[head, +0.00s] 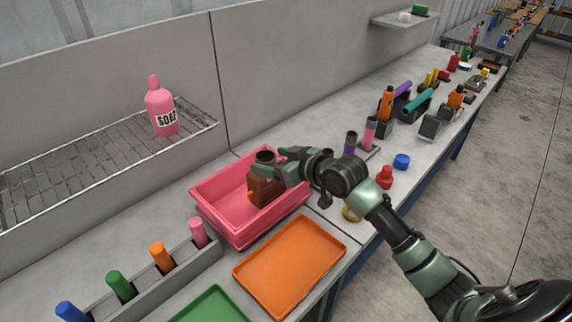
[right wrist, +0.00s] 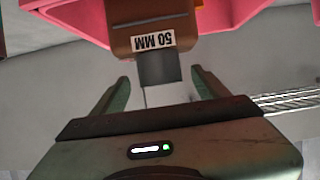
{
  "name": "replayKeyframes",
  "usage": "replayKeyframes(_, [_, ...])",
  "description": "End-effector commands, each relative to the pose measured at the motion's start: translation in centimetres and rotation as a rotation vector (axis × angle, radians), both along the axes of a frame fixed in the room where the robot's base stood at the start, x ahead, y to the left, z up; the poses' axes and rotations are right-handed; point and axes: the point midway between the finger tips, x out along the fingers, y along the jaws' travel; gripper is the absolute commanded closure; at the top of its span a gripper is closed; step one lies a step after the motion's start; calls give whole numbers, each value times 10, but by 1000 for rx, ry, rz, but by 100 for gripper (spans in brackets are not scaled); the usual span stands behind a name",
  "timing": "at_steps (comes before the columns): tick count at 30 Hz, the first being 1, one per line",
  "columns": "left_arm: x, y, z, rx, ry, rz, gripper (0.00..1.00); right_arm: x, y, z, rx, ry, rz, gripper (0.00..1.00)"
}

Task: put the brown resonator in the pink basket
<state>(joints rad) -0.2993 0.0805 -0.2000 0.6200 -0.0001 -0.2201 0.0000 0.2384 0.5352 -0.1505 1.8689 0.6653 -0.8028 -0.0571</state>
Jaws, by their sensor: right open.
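The brown resonator (head: 263,191) is a brown body with a dark neck and an orange end. It shows inside the outline of the pink basket (head: 222,226) in the head view; whether it touches the basket floor is hard to tell. My right gripper (head: 272,164) is at its neck, above the basket. In the right wrist view, the resonator (right wrist: 165,24) carries a "50 MM" label, and its grey neck lies between the open, spread fingers (right wrist: 163,88). The pink basket (right wrist: 235,14) shows behind it. My left gripper is out of view.
An orange tray (head: 290,265) lies in front of the basket, with a green tray (head: 212,306) beside it. A rack with coloured cylinders (head: 160,256) stands left. A wire shelf (head: 90,160) holds a pink soap bottle (head: 162,110). Red (head: 385,177) and blue (head: 402,161) parts stand right of my arm.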

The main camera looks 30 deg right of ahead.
Motion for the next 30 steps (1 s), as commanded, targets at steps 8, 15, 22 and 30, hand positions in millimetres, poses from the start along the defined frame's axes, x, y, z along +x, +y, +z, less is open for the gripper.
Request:
replayKeyframes(8, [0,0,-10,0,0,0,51,-44,-16,17,-2,0,1,26])
replayKeyframes(15, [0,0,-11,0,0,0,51,-55,-19,24,0,0,1,26])
replayKeyframes(22, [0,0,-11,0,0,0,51,-55,-19,24,1,0,1,26])
replayKeyframes(30, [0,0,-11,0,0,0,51,-54,-19,24,1,0,1,26])
